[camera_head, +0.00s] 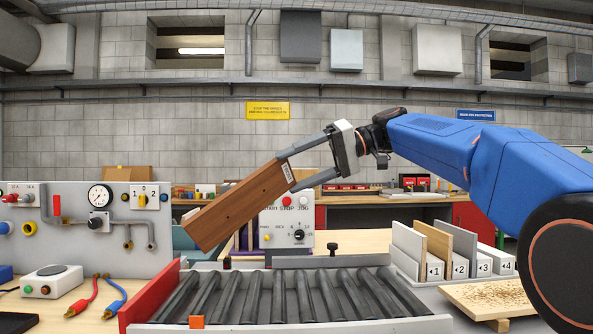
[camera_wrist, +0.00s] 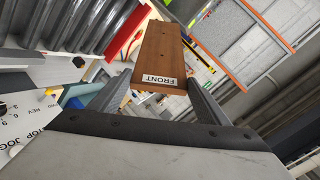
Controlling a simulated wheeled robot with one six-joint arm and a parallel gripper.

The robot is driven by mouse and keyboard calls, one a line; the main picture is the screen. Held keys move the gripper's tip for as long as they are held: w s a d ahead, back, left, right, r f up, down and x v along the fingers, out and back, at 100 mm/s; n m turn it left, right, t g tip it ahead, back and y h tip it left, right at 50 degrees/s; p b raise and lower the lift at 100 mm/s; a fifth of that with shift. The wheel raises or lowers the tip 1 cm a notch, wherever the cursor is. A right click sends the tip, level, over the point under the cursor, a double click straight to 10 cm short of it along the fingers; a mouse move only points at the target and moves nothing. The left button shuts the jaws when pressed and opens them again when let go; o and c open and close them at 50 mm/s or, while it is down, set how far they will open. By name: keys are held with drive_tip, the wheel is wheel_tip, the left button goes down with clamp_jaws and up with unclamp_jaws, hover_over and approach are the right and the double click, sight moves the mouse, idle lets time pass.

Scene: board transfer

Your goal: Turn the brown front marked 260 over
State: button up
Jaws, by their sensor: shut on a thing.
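My gripper (camera_head: 288,172) is shut on one end of a long brown wooden front (camera_head: 238,207). The front hangs in the air over the roller conveyor, tilted, with its far end pointing down to the left. A small white label is on it close to the fingers. In the wrist view the front (camera_wrist: 160,52) sits between the two fingers (camera_wrist: 159,88), and its label reads FRONT. Small dark holes show on its face. I cannot read the number 260 on it in either view.
The roller conveyor (camera_head: 268,297) has a red side stop (camera_head: 152,295) at left. Numbered upright boards (camera_head: 433,250) stand in a rack at right, by a chip-strewn wooden board (camera_head: 490,297). A control box (camera_head: 287,222) stands behind the rollers. A gauge panel (camera_head: 75,225) is at left.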

drive_tip(key=n, duration=1.1)
